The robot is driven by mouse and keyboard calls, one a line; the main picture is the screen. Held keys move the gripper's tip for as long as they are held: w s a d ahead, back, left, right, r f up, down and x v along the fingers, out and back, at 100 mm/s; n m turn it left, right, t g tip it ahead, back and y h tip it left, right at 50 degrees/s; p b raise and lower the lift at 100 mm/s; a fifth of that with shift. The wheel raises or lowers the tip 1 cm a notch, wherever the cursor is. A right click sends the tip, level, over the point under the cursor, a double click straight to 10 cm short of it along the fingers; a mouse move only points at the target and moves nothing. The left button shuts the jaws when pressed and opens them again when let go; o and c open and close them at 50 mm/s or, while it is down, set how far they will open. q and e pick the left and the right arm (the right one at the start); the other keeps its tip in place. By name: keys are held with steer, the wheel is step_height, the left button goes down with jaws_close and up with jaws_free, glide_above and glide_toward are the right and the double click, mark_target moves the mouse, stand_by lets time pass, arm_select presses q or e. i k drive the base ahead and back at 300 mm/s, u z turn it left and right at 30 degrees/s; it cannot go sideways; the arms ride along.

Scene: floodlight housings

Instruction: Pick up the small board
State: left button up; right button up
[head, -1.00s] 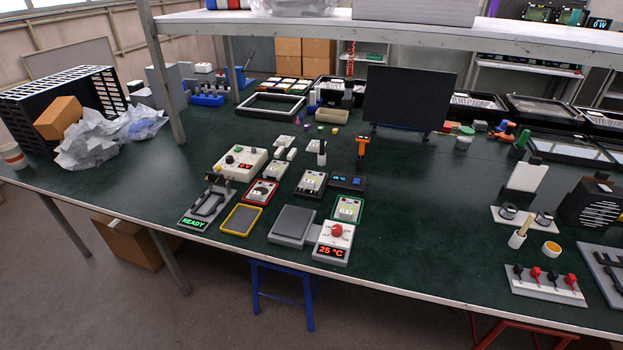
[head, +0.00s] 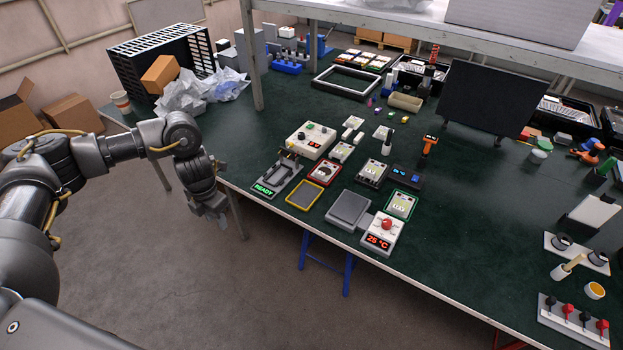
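Several small boards or modules lie in the middle of the green bench; I cannot tell for sure which is the small board. A light one lies in the green-rimmed tray (head: 400,205). The yellow-rimmed tray (head: 304,195) looks empty. My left gripper (head: 214,212) hangs off the bench's front edge, left of the trays and apart from them. Its fingers are small and dark, and I cannot tell their opening. My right gripper is not in view.
A black cradle with a READY display (head: 277,179), a grey plate (head: 348,209) and a 25 °C unit (head: 382,234) line the front edge. A white control box (head: 310,140) and a dark upright panel (head: 487,98) stand behind.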

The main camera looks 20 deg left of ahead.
mark_target(374, 168)
steer(key=z, duration=4.3)
steer(key=k, duration=2.7)
steer(key=u, duration=1.3)
steer(key=i, duration=0.5)
